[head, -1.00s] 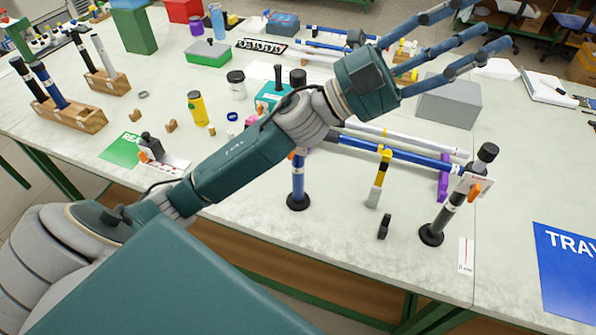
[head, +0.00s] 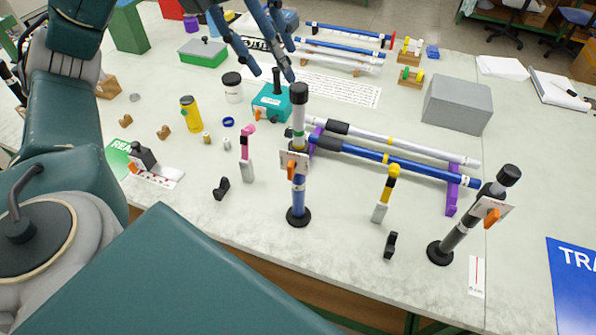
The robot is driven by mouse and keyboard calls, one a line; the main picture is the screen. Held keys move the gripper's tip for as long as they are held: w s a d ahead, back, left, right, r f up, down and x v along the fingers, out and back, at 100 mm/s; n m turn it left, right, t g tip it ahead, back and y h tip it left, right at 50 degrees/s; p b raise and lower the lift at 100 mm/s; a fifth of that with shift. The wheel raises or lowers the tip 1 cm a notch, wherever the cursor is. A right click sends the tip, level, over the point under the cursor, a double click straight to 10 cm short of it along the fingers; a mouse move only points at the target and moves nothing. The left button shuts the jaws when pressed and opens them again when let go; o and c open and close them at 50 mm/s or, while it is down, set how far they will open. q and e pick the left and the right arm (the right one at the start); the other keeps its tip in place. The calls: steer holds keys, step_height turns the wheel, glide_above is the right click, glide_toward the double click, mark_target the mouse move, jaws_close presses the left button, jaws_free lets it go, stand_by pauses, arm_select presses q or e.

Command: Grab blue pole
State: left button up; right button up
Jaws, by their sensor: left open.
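A blue pole (head: 404,165) with a dark end lies across purple holders (head: 452,191), beside a white pole (head: 418,149) behind it. Another pole, blue at its lower part (head: 298,199), white above and black at the top, stands upright in a round black base near the table's middle front. My left gripper (head: 275,62) is at the top of the head view, with long blue-grey fingers spread open and pointing down. It is empty and appears above and behind the upright pole's black top. My right gripper is not in view.
A dark pole (head: 459,225) leans in a black base at right. A teal device (head: 271,102), a yellow bottle (head: 191,113) and a grey box (head: 458,103) stand around the poles. More poles (head: 342,47) lie at the back. A blue tray mat (head: 573,280) is at front right.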

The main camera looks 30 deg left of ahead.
mark_target(297, 88)
arm_select(q)
steer(key=x, duration=0.3)
steer(key=shift+w+d+f, duration=0.15)
steer(key=shift+w+f, duration=0.1)
steer(key=shift+w+d+f+p, duration=0.15)
steer(key=shift+d+f+p, duration=0.05)
steer(key=shift+f+p, duration=0.35)
steer(key=x, duration=0.3)
steer(key=shift+w+d+f+p, duration=0.15)
steer(key=shift+d+f+p, duration=0.05)
steer(key=shift+d+p, duration=0.2)
steer(key=shift+w+f, duration=0.15)
steer(key=shift+f, duration=0.1)
steer(key=shift+r, duration=0.1)
jaws_close()
